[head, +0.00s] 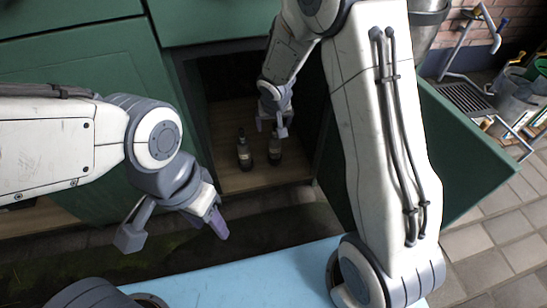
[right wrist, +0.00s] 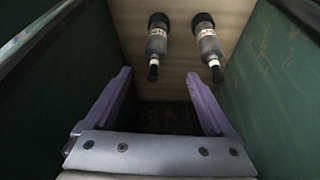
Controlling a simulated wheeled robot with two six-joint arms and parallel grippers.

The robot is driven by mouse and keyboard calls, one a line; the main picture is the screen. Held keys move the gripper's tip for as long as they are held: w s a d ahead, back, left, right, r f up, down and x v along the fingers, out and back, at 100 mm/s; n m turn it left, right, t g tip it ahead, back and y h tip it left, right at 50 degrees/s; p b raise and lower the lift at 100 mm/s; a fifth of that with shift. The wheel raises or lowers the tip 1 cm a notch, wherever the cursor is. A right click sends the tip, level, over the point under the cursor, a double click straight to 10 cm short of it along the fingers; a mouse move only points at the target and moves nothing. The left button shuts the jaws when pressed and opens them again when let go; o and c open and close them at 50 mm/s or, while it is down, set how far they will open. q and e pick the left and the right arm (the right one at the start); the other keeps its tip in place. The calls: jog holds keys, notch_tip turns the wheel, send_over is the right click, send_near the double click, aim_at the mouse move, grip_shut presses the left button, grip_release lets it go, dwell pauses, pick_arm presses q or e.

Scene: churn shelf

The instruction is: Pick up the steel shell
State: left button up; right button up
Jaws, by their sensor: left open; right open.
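No thing in view can be surely told as the steel shell. A grey metal vessel (head: 428,22) is cut off by the top edge of the head view, right of my right arm. Two dark bottles with pale labels, the left one (head: 243,152) and the right one (head: 274,150), stand on the cabinet's wooden floor. They also show side by side in the right wrist view, left (right wrist: 157,42) and right (right wrist: 207,45). My right gripper (head: 272,128) is open and empty inside the cabinet, apart from the bottles. My left gripper (head: 174,232) is open and empty outside the cabinet.
The green cabinet's side walls (right wrist: 270,80) stand close on both sides of my right gripper. Its open green door (head: 470,150) juts out at the right. Beyond lie paving, a drain grate (head: 468,97) and a cluttered metal bucket (head: 520,90).

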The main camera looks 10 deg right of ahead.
aim_at(275, 135)
jog(key=b+x, duration=0.1)
jog(key=x, duration=0.1)
jog(key=b+x, duration=0.1)
jog(key=x, duration=0.2)
jog(key=b+x, duration=0.1)
jog(key=x, duration=0.2)
jog(key=shift+w+d+f, duration=0.15)
jog(key=shift+d, duration=0.25)
jog(key=b+x, duration=0.2)
jog(key=x, duration=0.2)
jog(key=shift+w+f, duration=0.2)
jog(key=shift+f, duration=0.15)
jog(key=shift+r, duration=0.1)
grip_shut()
